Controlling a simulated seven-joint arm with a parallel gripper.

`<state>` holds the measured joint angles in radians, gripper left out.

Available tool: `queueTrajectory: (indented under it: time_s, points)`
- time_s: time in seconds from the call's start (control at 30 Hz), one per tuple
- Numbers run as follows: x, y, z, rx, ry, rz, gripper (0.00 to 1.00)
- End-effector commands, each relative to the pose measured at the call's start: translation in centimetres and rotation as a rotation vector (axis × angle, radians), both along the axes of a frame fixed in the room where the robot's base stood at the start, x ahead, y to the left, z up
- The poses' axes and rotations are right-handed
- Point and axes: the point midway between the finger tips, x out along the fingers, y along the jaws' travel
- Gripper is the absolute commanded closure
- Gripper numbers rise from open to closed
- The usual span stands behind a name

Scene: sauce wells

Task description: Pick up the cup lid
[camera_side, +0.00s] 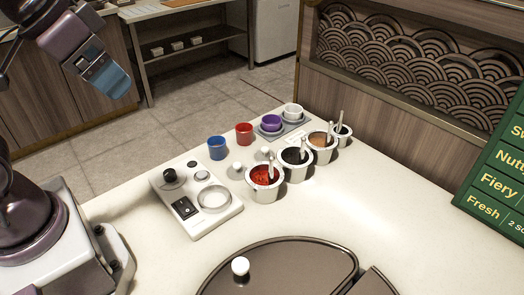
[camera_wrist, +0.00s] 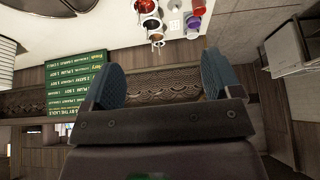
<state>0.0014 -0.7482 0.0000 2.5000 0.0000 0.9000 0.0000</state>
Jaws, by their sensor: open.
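My gripper (camera_side: 112,82) is raised at the upper left of the side view, far from the counter items. In the wrist view my gripper (camera_wrist: 162,82) has its two blue fingers wide apart with nothing between them. Two small pale knobbed pieces, one of them a possible lid (camera_side: 237,169), sit between the device and the sauce wells. I cannot tell for sure which piece is the cup lid. A blue cup (camera_side: 217,148), a red cup (camera_side: 244,133), a purple cup (camera_side: 270,123) and a white cup (camera_side: 293,111) stand behind them.
Several white sauce wells with spoons stand in a row, the nearest a red sauce well (camera_side: 264,185). A white device (camera_side: 200,205) is on their left. A large brown lidded pan (camera_side: 300,262) fills the front. A green menu board (camera_side: 495,180) stands at right.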

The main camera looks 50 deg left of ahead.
Motion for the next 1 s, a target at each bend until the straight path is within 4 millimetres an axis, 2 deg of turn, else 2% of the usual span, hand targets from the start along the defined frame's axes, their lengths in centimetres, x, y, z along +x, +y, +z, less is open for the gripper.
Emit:
queueTrajectory:
  time_s: [0.17,0.27,0.47,0.57,0.77,1.0]
  points:
    - [0.9,-0.1,-2.0,-0.002,0.111,-0.008,0.16]
    - [2.9,-0.2,-3.0,-0.009,0.195,-0.008,0.16]
    - [8.9,0.0,-5.2,-0.035,0.333,0.067,0.16]
    - [12.2,0.1,-6.9,-0.049,0.387,0.145,0.16]
    - [18.8,0.6,-12.0,-0.065,0.469,0.349,0.16]
    - [25.6,1.2,-19.7,-0.071,0.495,0.651,0.16]
